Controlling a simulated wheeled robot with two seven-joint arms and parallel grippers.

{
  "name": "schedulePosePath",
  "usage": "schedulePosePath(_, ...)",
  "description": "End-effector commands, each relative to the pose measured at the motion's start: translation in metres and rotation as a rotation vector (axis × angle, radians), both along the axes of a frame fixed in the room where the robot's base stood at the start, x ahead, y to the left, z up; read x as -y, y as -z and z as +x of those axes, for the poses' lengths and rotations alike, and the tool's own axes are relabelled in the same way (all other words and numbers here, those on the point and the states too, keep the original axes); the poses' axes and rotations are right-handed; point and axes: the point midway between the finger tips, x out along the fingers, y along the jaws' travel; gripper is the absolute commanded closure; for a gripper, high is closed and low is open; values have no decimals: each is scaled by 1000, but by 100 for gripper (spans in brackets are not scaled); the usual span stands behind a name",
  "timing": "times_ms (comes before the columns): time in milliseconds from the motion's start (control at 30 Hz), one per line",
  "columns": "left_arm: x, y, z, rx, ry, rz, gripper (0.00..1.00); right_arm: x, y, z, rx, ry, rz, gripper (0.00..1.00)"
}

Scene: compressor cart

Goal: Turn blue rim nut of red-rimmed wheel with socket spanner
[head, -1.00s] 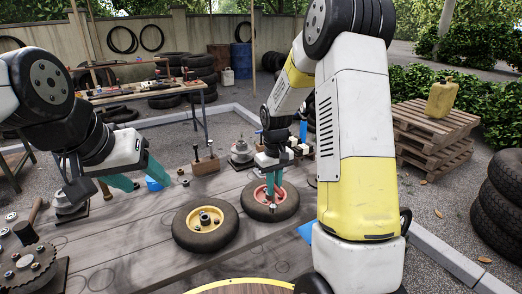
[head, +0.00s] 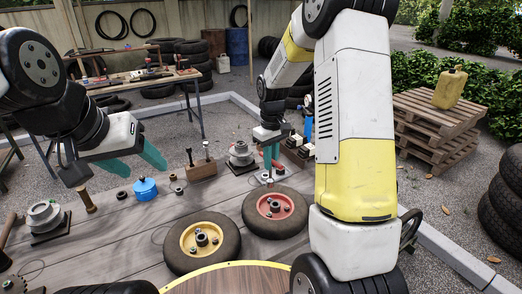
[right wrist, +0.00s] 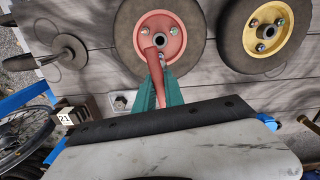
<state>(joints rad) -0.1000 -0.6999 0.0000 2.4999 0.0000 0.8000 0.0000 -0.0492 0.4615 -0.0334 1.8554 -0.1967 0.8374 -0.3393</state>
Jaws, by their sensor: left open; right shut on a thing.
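My right gripper (head: 271,165) is shut on the red-handled spanner (right wrist: 153,62), just beyond the wheel's far edge in the head view. In the right wrist view the spanner overlaps the rim's lower edge; whether its socket touches a nut I cannot tell. My left gripper (head: 138,166) is open and empty, over the bench's left side.
The yellow-rimmed wheel (head: 190,262) lies beside the red one. A blue round object (head: 145,189), a wooden block with upright tools (head: 201,170) and a metal flanged part (head: 241,154) stand along the far edge. My right arm fills the right side.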

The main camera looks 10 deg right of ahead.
Motion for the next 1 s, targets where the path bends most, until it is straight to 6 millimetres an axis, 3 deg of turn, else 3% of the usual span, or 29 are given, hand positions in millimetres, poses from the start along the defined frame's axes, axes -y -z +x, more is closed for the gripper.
schedulePosePath(333,0,0,0,0,0,0,41,0,3,-1,-1,0,0,100)
schedulePosePath(1000,0,0,0,0,0,0,41,1,51,-1,0,0,0,100)
